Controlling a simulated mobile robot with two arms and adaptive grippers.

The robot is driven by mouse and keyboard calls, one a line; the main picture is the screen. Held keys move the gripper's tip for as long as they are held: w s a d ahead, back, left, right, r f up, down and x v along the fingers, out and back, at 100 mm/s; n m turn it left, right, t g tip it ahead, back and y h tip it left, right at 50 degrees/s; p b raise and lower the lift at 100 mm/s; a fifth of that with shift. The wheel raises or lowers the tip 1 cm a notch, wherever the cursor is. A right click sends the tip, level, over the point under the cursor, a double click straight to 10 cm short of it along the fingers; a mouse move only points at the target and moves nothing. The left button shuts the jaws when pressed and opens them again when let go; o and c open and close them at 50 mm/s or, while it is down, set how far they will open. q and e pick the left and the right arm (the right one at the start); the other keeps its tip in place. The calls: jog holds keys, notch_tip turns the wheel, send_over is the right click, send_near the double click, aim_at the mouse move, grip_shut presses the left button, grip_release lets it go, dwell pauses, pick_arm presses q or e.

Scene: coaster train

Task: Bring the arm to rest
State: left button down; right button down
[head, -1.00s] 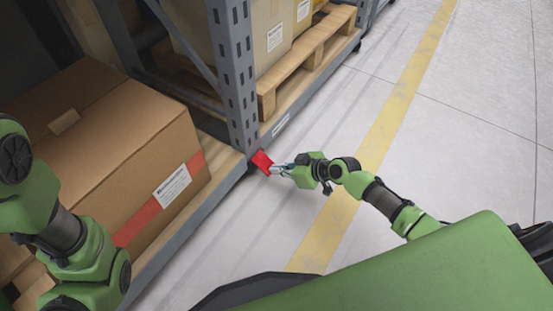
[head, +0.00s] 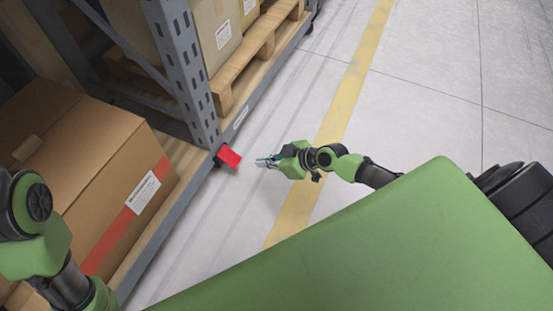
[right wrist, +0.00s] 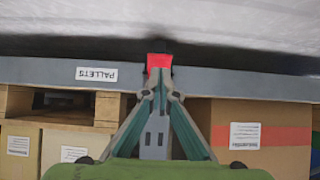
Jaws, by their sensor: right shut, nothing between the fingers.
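My right arm reaches in from the right in the head view. Its gripper (head: 262,162) is shut and empty, held over the bare floor just right of the rack. In the right wrist view the gripper's fingers (right wrist: 160,93) meet at the tips. A red block (head: 229,157) is at the foot of the rack's upright, with a small gap between it and the gripper. The red block (right wrist: 159,62) also shows beyond the fingertips in the right wrist view. My left arm is at the left edge of the head view; its gripper is out of frame.
A grey rack (head: 183,75) stands at the left with a large carton (head: 75,165) on its low shelf. A wooden pallet (head: 262,50) bears more boxes behind the upright. The floor (head: 430,110), with a yellow line (head: 345,105), is clear to the right.

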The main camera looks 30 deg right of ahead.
jog(key=shift+s+d+r, duration=0.2)
jog(key=shift+s+d, duration=0.4)
jog(key=shift+s, duration=0.2)
jog(key=shift+s+d+r, duration=0.2)
jog(key=shift+s+d, duration=0.4)
jog(key=shift+s, duration=0.15)
